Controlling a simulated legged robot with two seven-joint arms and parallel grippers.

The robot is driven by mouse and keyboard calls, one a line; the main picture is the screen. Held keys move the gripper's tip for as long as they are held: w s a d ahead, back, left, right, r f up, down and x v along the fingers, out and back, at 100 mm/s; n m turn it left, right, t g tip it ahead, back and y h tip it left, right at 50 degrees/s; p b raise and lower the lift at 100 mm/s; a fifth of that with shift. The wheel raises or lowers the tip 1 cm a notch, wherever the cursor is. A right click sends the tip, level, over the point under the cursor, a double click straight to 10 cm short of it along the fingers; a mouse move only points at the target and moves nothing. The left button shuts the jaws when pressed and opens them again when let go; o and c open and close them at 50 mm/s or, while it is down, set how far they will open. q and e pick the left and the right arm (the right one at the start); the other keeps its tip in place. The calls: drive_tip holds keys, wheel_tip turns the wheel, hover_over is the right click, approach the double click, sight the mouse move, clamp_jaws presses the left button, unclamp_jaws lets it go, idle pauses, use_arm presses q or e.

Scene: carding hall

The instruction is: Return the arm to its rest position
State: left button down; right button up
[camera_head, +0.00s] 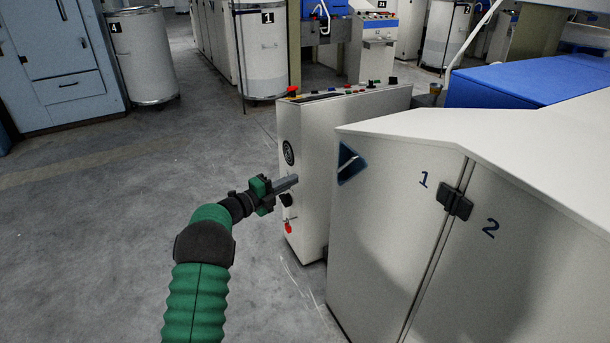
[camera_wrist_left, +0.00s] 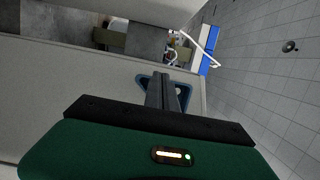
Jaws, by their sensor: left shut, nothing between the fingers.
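My left arm is green and black and comes up from the bottom of the head view. Its gripper (camera_head: 288,184) is shut and empty, pointing right, in front of the side of a white control console (camera_head: 316,150). The console's side carries a black round emblem, a black knob (camera_head: 286,200) and a red knob (camera_head: 288,228). In the left wrist view the shut grey fingers (camera_wrist_left: 163,88) point away from the green gripper body. A dark blue triangular recess (camera_wrist_left: 145,79) shows behind them; I cannot tell the gap. My right gripper is not in view.
A white cabinet (camera_head: 400,200) marked 1 and 2, with a black latch (camera_head: 455,200), stands right of the gripper. A blue cover (camera_head: 530,77) lies behind it. White cans (camera_head: 145,57) and a blue-grey cabinet (camera_head: 62,55) stand farther back. The floor (camera_head: 110,220) at left is clear.

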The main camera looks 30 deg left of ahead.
use_arm(q)
drive_tip(key=s+d+f+n+g+y, duration=0.2)
drive_tip(key=s+d+f+n+g, duration=0.4)
drive_tip(key=s, duration=0.6)
drive_tip(key=s+d+f+n+g+y, duration=0.25)
drive_tip(key=s+d+n, duration=0.55)
drive_tip(key=s, duration=0.4)
drive_tip(key=s+d+f+n+g+y, duration=0.2)
drive_tip(key=s+d+f+n+g, duration=0.5)
drive_tip(key=s, duration=0.5)
wheel_tip(320, 180, up, 28)
drive_tip(key=s+n+t+p, duration=0.1)
drive_tip(key=p, duration=2.5)
drive_tip(key=shift+s+a, duration=0.2)
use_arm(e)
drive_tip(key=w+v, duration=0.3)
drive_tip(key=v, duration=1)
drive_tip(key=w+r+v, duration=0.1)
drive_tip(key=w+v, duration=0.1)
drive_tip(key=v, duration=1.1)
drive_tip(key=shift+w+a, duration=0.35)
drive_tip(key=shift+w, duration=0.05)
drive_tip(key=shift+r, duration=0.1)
